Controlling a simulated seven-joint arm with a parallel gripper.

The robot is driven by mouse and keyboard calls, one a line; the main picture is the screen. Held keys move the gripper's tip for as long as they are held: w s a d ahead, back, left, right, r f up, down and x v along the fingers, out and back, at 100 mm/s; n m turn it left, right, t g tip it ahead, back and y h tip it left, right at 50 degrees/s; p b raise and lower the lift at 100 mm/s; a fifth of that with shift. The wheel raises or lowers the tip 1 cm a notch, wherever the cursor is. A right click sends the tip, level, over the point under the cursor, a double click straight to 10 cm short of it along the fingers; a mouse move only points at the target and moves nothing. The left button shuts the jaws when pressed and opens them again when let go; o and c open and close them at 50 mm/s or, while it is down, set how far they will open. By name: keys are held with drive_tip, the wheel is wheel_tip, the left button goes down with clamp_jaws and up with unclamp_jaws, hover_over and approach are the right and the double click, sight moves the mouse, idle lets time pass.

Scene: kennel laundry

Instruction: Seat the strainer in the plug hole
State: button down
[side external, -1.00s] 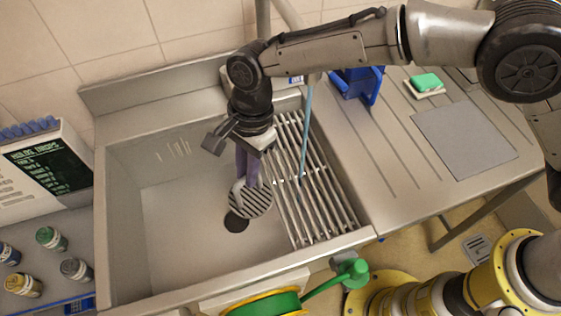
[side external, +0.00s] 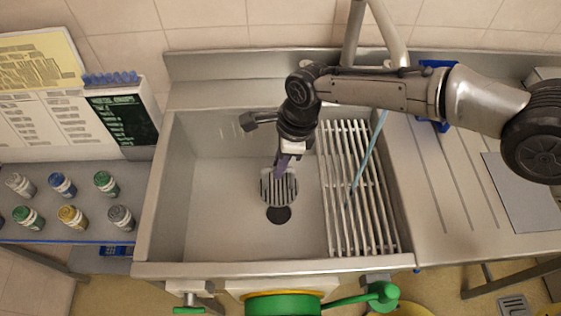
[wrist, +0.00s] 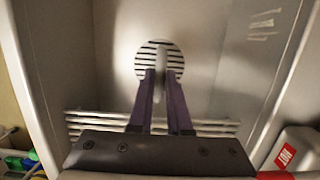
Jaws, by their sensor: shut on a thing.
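The strainer (side external: 279,187) is a round, grey, slotted disc with a grey upright handle. My gripper (side external: 280,170) has purple fingers shut on that handle and holds the strainer over the sink (side external: 215,215). The plug hole (side external: 279,215) is a dark round opening in the sink floor. In the side view the disc appears just above the hole and overlaps its upper edge; the height of the gap is unclear. In the wrist view the strainer (wrist: 160,47) shows beyond my fingers (wrist: 161,80), and the plug hole is not visible there.
A metal slatted rack (side external: 360,215) covers the sink's right part, with a thin blue rod (side external: 369,150) across it. Bottles (side external: 70,215) stand on the left shelf. A green hose reel (side external: 285,306) is in front. The sink's left floor is clear.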

sight(281, 187)
drive_tip(key=shift+d+f+x, duration=0.1)
drive_tip(key=shift+d+x, duration=0.25)
drive_tip(key=shift+x, duration=1.45)
drive_tip(key=shift+d+f+x, duration=0.1)
drive_tip(key=shift+d+x, duration=0.3)
drive_tip(key=shift+x, duration=1.4)
drive_tip(key=shift+d+f+x, duration=0.1)
drive_tip(key=shift+d+x, duration=0.25)
drive_tip(key=shift+x, duration=1.45)
drive_tip(key=shift+d+x, duration=0.15)
drive_tip(key=shift+x, duration=0.5)
drive_tip(key=shift+d+x, duration=0.15)
drive_tip(key=shift+x, duration=0.55)
drive_tip(key=shift+c, duration=1.1)
unclamp_jaws()
drive_tip(key=shift+f, duration=0.1)
